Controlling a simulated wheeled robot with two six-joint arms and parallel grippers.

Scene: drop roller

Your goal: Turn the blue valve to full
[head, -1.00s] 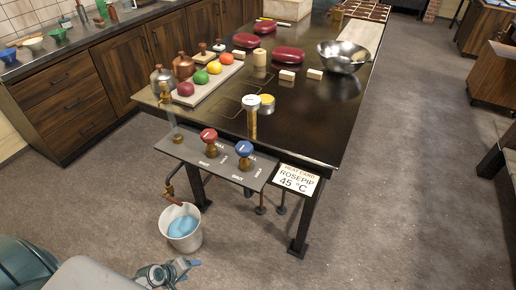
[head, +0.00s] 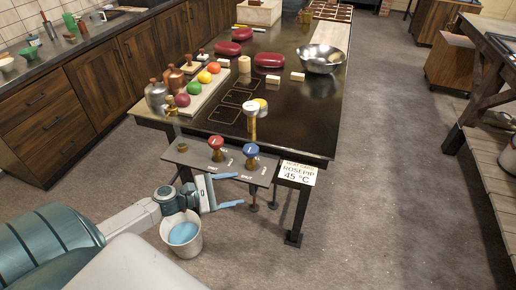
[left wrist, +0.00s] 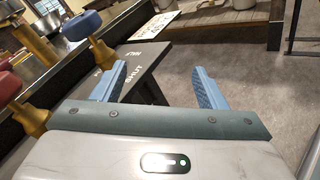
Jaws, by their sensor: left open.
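The blue valve (head: 251,150) is a round blue knob on a brass stem, on the grey panel (head: 182,157) at the table's front edge. It also shows at the upper left of the left wrist view (left wrist: 80,25). The red valve (head: 216,142) stands to its left and shows at the left edge of the wrist view (left wrist: 8,86). My left gripper (head: 241,190) is open, with blue fingers, in front of and below the panel. Its fingers (left wrist: 154,70) are apart with nothing between them, and the blue valve is beyond the left finger. My right gripper is out of view.
A white bucket (head: 194,245) of blue water stands on the floor below my left wrist. A card (head: 298,173) reading ROSEPIP 45 °C is right of the panel. A brass post with a white top (head: 252,122) stands behind the valves.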

